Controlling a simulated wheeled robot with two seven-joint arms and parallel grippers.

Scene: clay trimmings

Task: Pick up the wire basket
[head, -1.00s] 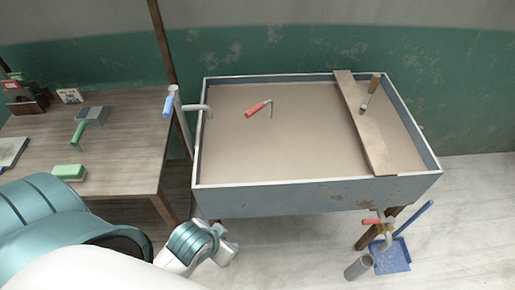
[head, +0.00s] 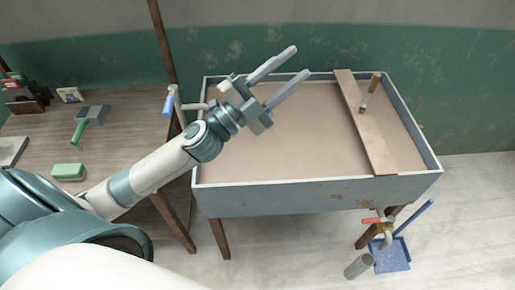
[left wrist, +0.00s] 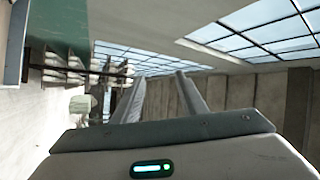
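I cannot make out a wire basket in either view. My left gripper (head: 300,61) is raised over the back left part of the grey trough (head: 300,199), and its two long fingers are apart with nothing between them. In the left wrist view the fingers (left wrist: 160,75) also stand apart and empty, pointing toward a wall and overhead windows. My right gripper is in neither view.
The trough has a plank (head: 368,130) across its right side with a wooden-handled brush (head: 371,90). A wooden table (head: 125,120) at left holds a green brush (head: 68,172) and a green-handled tool (head: 77,132). A blue dustpan (head: 392,256) and grey cylinder (head: 358,266) are on the floor.

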